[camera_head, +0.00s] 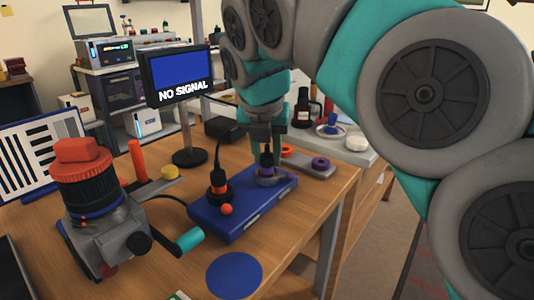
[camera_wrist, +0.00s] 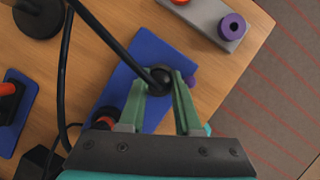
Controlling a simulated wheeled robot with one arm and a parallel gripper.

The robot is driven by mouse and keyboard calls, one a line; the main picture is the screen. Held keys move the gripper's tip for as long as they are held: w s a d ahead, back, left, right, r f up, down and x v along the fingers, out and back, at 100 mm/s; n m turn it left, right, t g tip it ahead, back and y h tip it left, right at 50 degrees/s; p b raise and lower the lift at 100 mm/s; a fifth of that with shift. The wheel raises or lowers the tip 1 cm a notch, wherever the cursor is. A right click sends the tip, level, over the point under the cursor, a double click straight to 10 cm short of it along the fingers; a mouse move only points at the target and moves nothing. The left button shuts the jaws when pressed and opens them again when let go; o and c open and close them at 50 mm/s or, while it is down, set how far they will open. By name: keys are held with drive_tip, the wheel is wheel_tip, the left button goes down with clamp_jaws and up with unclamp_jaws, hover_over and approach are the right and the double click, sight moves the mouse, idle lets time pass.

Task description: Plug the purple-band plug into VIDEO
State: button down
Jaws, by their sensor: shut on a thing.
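My gripper (camera_wrist: 160,90) is shut on a black plug (camera_wrist: 161,77) with a cable. In the head view the gripper (camera_head: 266,172) and plug (camera_head: 267,158) are at the right end of a blue block (camera_head: 230,218). A purple patch (camera_wrist: 189,81) shows beside the right finger; the plug's band is mostly hidden by the fingers. I cannot tell whether the plug is seated in the block or just above it. A grey strip (camera_head: 304,158) behind carries an orange ring and a purple ring (camera_head: 320,163). No VIDEO label is readable.
A monitor (camera_head: 178,76) reads "NO SIGNAL". A grey device with a red top (camera_head: 95,210) stands at left. A blue disc (camera_head: 235,274) lies in front.

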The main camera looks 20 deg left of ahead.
drive_tip(key=shift+f, duration=0.25)
drive_tip(key=c, duration=0.9)
unclamp_jaws()
drive_tip(key=shift+f, duration=0.1)
drive_tip(key=o, duration=0.4)
drive_tip(key=shift+r, duration=0.2)
drive_tip(key=shift+v, duration=3.8)
